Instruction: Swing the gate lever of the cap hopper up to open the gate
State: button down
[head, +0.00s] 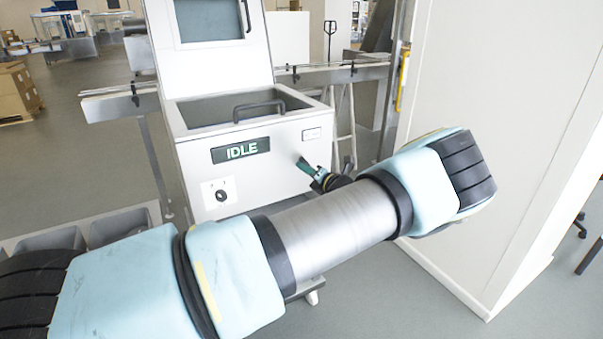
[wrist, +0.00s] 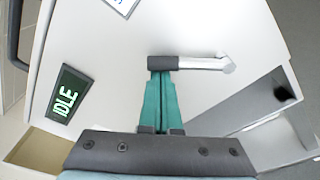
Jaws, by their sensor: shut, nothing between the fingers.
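The cap hopper (head: 255,172) is a white cabinet with an IDLE display on its front. In the wrist view its gate lever (wrist: 203,63) is a metal rod with a dark grip at its left end and a pivot at its right end. Judged by the IDLE lettering, the grip lies to the upper side of the pivot. My gripper (wrist: 160,76) has green fingers, shut and empty. Its tips overlap the dark grip; I cannot tell if they touch. In the head view my gripper (head: 302,163) is at the hopper's front right, and the lever cannot be made out.
The IDLE display (head: 240,150) and a round black knob (head: 221,196) are left of my gripper. A dark handle (head: 260,108) spans the hopper's top front. A white wall panel (head: 500,110) stands close on the right. Grey bins (head: 120,226) stand at lower left.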

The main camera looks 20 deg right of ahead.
aim_at(307, 151)
jog(key=m, duration=0.1)
jog(key=d+r+m, duration=0.1)
jog(key=shift+w+d+r+m, duration=0.1)
jog(key=shift+d+r+m, duration=0.15)
jog(key=shift+d+m, duration=0.05)
jog(key=d+m, duration=0.1)
jog(key=d+r+m, duration=0.1)
jog(key=m, duration=0.1)
jog(key=shift+d+t+y, duration=0.1)
jog(key=shift+t+y, duration=0.3)
jog(key=shift+w+d+r+b, duration=0.1)
jog(key=shift+d+r+b, duration=0.05)
jog(key=shift+d+b, duration=0.2)
jog(key=shift+d, duration=0.1)
